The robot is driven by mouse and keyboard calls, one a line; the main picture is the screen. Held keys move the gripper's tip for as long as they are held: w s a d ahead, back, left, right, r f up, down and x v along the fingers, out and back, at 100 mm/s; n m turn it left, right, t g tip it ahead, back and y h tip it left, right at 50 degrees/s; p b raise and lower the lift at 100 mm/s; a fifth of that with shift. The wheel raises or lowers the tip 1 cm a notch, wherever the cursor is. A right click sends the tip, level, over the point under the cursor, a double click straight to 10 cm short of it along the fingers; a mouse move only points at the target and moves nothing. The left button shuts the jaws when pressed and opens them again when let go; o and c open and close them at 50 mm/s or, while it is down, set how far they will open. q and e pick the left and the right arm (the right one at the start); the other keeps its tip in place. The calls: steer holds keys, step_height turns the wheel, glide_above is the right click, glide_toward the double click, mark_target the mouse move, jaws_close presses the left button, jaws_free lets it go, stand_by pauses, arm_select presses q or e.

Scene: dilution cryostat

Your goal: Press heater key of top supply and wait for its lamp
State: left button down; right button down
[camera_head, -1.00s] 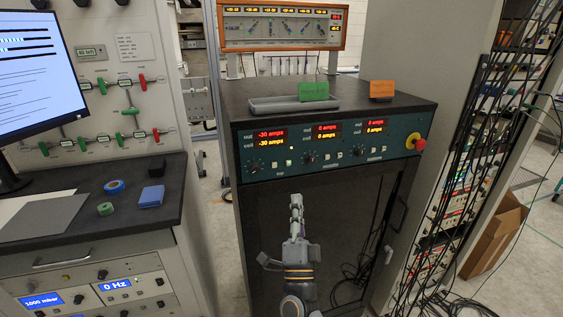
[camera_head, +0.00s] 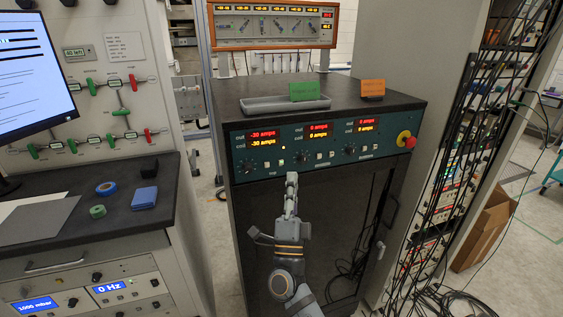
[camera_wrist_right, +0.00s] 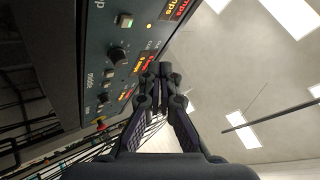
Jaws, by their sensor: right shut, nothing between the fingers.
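The dark green supply panel (camera_head: 328,146) is on the front of the black cabinet, with three sections side by side. The left section, the top supply, reads -30 amps in red and yellow. Its key (camera_head: 281,161) looks pale green, and a small yellow lamp (camera_head: 283,147) glows above it. In the wrist view the key (camera_wrist_right: 125,20) and lit lamp (camera_wrist_right: 149,26) show at the upper left. My right gripper (camera_head: 291,178) is shut and empty, just below and slightly right of the key, apart from it in the picture. Its fingers (camera_wrist_right: 163,72) also show in the wrist view. My left gripper is out of view.
A red emergency knob (camera_head: 405,139) juts from the panel's right end. Black cables (camera_head: 455,190) hang at the right.

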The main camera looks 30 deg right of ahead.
steer(key=shift+w+d, duration=0.2)
steer(key=shift+w, duration=0.6)
steer(key=shift+w+d, duration=0.2)
steer(key=shift+w, duration=0.55)
steer(key=shift+w+d, duration=0.2)
steer(key=shift+w, duration=0.6)
steer(key=shift+w+d, duration=0.1)
steer(key=shift+w, duration=0.3)
steer(key=shift+w+d, duration=0.1)
steer(key=shift+w, duration=0.3)
steer(key=shift+s, duration=0.1)
stand_by(0.3)
steer(key=shift+s+a, duration=0.2)
steer(key=shift+s, duration=0.55)
steer(key=s, duration=0.2)
steer(key=s+a, duration=0.1)
steer(key=s, duration=0.1)
steer(key=shift+s+a, duration=0.1)
steer(key=shift+s, duration=0.3)
